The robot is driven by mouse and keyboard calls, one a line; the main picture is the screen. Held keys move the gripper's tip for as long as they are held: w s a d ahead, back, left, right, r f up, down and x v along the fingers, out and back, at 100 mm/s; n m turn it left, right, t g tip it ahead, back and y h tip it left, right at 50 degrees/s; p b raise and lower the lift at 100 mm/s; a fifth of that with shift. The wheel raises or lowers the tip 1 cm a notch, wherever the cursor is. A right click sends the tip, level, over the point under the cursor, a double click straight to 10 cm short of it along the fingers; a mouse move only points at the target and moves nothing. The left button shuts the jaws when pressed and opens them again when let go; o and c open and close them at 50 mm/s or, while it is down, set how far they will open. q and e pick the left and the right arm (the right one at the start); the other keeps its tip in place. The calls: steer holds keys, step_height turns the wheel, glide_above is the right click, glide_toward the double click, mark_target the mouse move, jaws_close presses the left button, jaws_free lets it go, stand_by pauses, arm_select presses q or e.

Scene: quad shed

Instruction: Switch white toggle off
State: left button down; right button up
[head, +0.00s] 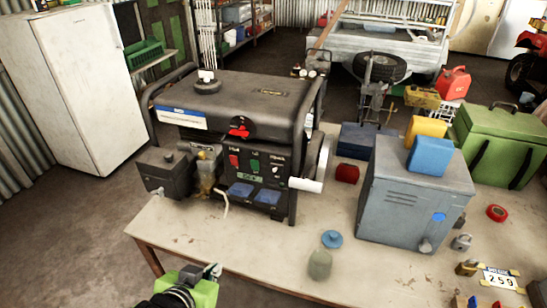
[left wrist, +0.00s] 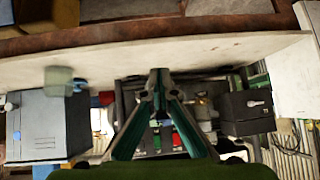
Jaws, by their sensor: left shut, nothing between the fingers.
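The black generator (head: 255,95) stands on the table, its front panel facing me. The panel carries a red switch (head: 234,161), a green switch (head: 254,166) and a small pale-marked control (head: 276,170) to their right. I cannot tell for certain which is the white toggle. My left gripper (head: 213,271) is at the table's front edge, in front of and below the panel, apart from it. In the left wrist view its fingers (left wrist: 158,78) meet at the tips, shut and empty, with the panel partly hidden behind them. My right gripper is not in view.
A white crank handle (head: 305,185) sticks out at the generator's right. A grey metal box (head: 413,195) with blue and yellow blocks on top stands further right. A blue disc (head: 332,239) and a greenish object (head: 320,264) lie before it. The table (head: 262,255) is bare before the panel.

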arm_select(q)
steer(key=w+d+r+m+t+h, duration=0.1)
steer(key=w+d+r+t, duration=0.1)
steer(key=w+r, duration=0.15)
steer(key=w+d+r+t+h, duration=0.1)
steer(key=w+d+r, duration=0.15)
steer(key=r, duration=0.25)
steer(key=m+t+h, duration=0.2)
steer(key=t, duration=0.1)
glide_toward(279, 160)
steer(key=v, duration=0.3)
steer(key=shift+s+a+r, duration=0.2)
steer(key=shift+s+r, duration=0.1)
steer(key=shift+r, duration=0.05)
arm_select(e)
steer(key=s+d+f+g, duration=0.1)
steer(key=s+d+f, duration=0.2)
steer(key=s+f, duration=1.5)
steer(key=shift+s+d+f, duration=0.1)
arm_select(q)
steer(key=x, duration=0.5)
steer(key=p+x, duration=0.1)
steer(key=x, duration=0.4)
steer(key=shift+f+p, duration=0.2)
steer(key=shift+p, duration=0.1)
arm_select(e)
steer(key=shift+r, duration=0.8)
